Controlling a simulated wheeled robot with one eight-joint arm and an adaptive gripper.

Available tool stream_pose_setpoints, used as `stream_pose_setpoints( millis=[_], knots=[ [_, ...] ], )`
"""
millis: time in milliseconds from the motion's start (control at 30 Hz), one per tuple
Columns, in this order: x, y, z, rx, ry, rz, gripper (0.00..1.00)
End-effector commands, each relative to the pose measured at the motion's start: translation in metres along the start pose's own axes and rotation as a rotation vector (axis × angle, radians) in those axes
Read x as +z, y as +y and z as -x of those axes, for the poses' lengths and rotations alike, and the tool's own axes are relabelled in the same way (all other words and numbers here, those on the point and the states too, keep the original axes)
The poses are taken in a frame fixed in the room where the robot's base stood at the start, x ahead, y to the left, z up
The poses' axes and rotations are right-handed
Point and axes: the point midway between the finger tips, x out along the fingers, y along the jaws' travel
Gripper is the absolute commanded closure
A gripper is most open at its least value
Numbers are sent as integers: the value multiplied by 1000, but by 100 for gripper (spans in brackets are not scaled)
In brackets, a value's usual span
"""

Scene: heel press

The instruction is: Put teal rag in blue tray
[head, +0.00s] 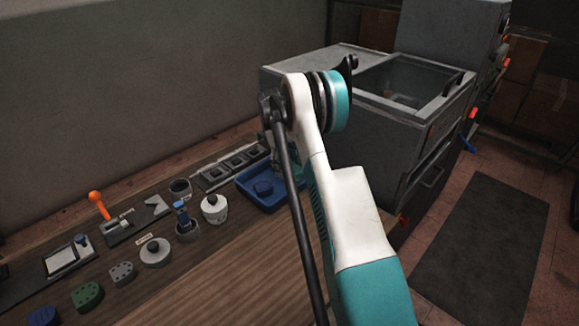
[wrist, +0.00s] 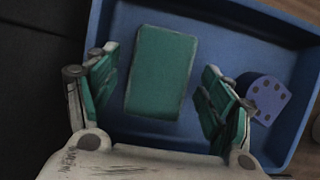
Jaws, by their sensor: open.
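The teal rag (wrist: 165,72) is a flat dark green-teal rectangle. In the wrist view it lies inside the blue tray (wrist: 218,28), apart from the walls that show. My gripper (wrist: 158,66) is open above the tray, with one teal finger on each side of the rag and a visible gap to it on both sides. In the head view the blue tray (head: 294,200) sits at the bench's far right end, partly behind my arm.
A dark blue piece with small holes (wrist: 268,98) lies in the tray, right of my right finger. A white lidded pot (head: 214,210) and a dark rack (head: 232,166) stand near the tray. A grey machine (head: 395,120) stands behind it. The bench front (head: 215,275) is clear.

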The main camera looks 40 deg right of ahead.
Motion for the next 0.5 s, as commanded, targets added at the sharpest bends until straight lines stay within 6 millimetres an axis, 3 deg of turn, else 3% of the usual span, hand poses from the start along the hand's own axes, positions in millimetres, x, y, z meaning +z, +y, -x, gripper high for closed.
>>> stream_pose_setpoints(
  millis=[500],
  knots=[
    [1, 0, 95, 0, 0, 0, 26]
  ],
)
